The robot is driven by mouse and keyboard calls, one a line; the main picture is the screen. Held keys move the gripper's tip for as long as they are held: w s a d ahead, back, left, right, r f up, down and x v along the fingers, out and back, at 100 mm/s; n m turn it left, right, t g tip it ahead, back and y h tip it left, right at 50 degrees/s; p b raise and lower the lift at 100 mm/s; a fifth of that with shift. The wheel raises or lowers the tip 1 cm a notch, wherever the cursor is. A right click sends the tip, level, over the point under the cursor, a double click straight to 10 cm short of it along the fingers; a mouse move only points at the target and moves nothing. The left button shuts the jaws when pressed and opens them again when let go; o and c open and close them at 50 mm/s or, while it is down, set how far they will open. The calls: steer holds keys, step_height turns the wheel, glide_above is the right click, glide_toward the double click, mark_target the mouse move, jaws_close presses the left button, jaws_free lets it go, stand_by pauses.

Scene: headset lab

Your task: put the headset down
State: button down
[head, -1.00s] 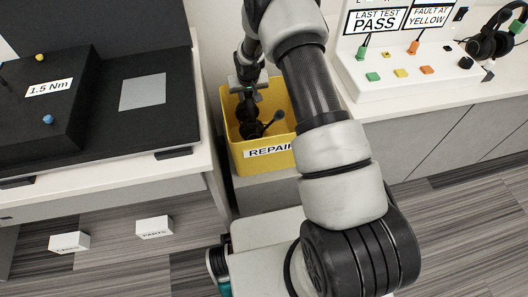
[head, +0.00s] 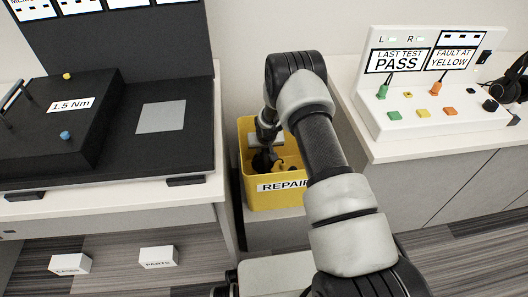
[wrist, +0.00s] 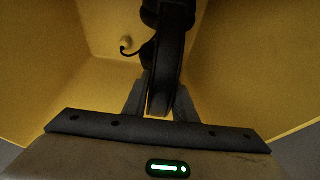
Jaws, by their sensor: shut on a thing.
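My gripper (head: 266,143) is inside the yellow bin labelled REPAIR (head: 283,199), mostly behind my own arm in the head view. It is shut on the dark headset (head: 265,161), whose lower part shows inside the bin. In the wrist view the headset's black band (wrist: 170,70) stands between the two fingers of my gripper (wrist: 160,105). I cannot tell whether the headset touches the bin floor.
A black bench fixture labelled 1.5 Nm (head: 80,125) stands on the left counter. A white test panel (head: 425,115) with coloured plugs stands on the right counter. Another black headset (head: 512,85) is at the far right. The bin sits in the gap between the counters.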

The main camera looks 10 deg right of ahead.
steer(key=shift+f, duration=0.1)
steer(key=c, duration=1.5)
jaws_free()
steer(key=shift+o, duration=0.2)
